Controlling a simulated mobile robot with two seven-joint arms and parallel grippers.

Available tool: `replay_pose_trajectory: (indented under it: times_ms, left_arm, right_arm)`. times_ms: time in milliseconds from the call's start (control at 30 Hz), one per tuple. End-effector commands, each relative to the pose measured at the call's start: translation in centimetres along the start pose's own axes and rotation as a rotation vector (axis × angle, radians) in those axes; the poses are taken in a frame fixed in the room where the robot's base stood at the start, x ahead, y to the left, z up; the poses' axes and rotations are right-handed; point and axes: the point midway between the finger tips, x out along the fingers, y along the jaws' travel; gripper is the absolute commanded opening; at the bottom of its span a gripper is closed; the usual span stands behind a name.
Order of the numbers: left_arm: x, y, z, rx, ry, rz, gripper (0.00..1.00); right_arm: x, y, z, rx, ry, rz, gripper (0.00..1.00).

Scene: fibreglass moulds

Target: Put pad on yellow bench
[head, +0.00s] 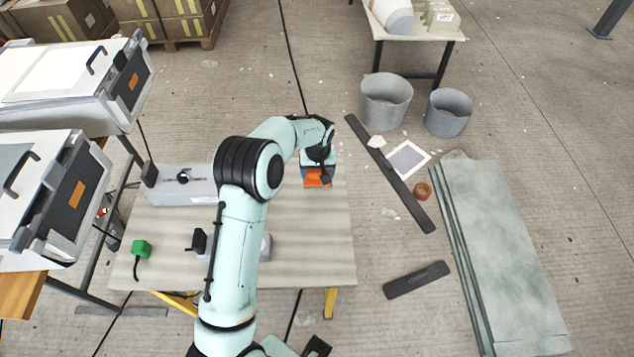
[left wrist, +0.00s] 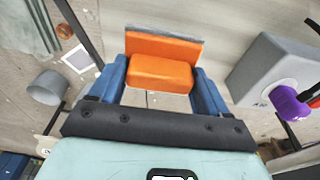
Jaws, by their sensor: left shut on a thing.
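The orange pad (head: 317,178) is in my left gripper (head: 318,172), over the far right part of the yellow bench. In the left wrist view the pad (left wrist: 160,72) sits between the two blue fingers (left wrist: 160,88), which are shut on it. It has a thick block and a wider flat plate behind. I cannot tell whether the pad touches the bench top. The yellow bench (head: 312,240) has a pale wood-like top and yellow legs. My left arm covers the middle of it. My right gripper is not in view.
On the bench are a grey box (head: 180,182) at the far left, a green item (head: 141,249) at the near left and a black item (head: 198,241). Grey buckets (head: 386,102), dark strips (head: 416,280) and greenish slabs (head: 505,250) lie to the right. The bench's right part is largely clear.

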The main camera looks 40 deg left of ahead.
Motion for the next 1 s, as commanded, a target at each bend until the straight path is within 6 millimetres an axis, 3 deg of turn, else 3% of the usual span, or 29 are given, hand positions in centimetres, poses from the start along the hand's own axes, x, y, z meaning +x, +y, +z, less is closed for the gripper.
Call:
replay_pose_trajectory:
  times_ms: [267,500,900,933,1000]
  left_arm:
    - [2.3,0.0,0.4,0.000,-0.001,0.000,0.48]
    - [5.6,0.0,0.9,0.000,-0.001,0.000,0.48]
    - [6.3,0.0,1.0,0.000,0.001,0.001,0.48]
    - [6.2,0.0,1.0,0.000,0.000,0.001,0.83]
    - [6.2,0.0,0.9,0.000,0.000,0.000,1.00]
  right_arm:
    - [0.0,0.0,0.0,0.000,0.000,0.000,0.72]
    - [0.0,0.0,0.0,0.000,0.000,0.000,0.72]
    - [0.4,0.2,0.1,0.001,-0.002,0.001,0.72]
    - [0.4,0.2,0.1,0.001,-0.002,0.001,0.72]
    - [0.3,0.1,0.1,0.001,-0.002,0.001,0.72]
